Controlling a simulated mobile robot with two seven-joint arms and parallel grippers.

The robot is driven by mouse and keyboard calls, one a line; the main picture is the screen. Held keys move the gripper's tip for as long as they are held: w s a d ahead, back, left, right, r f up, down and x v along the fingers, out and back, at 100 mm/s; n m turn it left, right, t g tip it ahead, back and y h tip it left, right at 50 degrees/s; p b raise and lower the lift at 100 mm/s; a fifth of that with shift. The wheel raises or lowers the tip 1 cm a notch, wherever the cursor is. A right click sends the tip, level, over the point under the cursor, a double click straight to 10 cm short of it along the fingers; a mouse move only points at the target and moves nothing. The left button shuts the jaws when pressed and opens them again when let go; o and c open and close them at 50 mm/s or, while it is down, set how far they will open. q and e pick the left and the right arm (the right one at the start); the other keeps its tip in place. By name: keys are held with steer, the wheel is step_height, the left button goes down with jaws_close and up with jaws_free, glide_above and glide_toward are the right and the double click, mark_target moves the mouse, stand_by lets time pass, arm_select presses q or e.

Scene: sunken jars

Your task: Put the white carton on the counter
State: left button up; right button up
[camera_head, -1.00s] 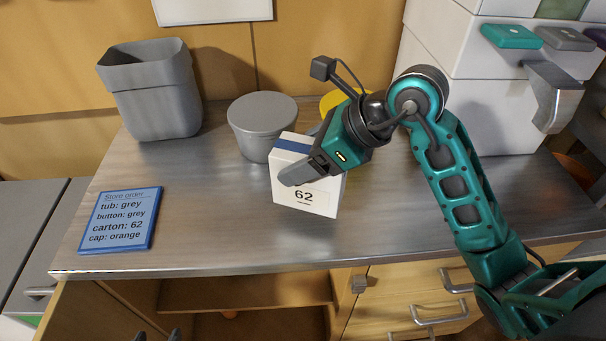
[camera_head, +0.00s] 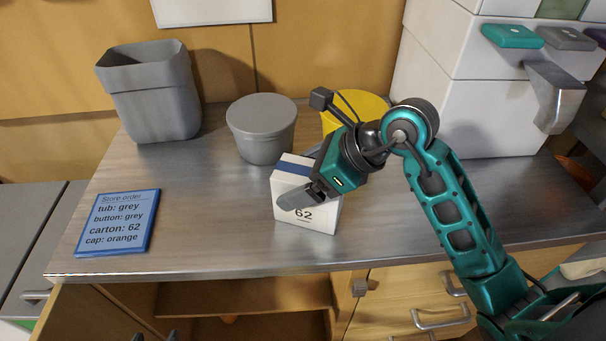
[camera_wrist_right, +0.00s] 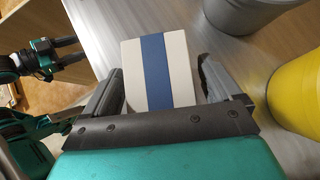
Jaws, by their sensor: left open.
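The white carton (camera_head: 320,215), with a blue stripe on top and the number 62 on its front, is upright at the middle of the wooden counter (camera_head: 200,235). Its base appears at counter level, but I cannot tell for sure that it touches. In the right wrist view the carton (camera_wrist_right: 180,72) sits between both fingers. My left gripper (camera_head: 155,337) only shows its fingertips at the bottom edge; it is open and empty in the right wrist view (camera_wrist_right: 67,50).
A lidded grey tub (camera_head: 262,130) stands behind the carton, with a yellow tub (camera_head: 360,105) to its right, partly hidden by my arm. A tall grey bin (camera_head: 155,95) stands back left. A blue order card (camera_head: 117,222) lies front left. The counter between is clear.

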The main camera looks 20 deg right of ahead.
steer(key=shift+o, duration=0.3)
steer(key=shift+r, duration=0.2)
steer(key=shift+s+d+r, duration=0.1)
steer(key=shift+d+r, duration=0.1)
steer(key=v, duration=1.1)
steer(key=shift+p, duration=0.4)
steer(key=shift+s+d+r, duration=0.1)
steer(key=shift+s, duration=0.05)
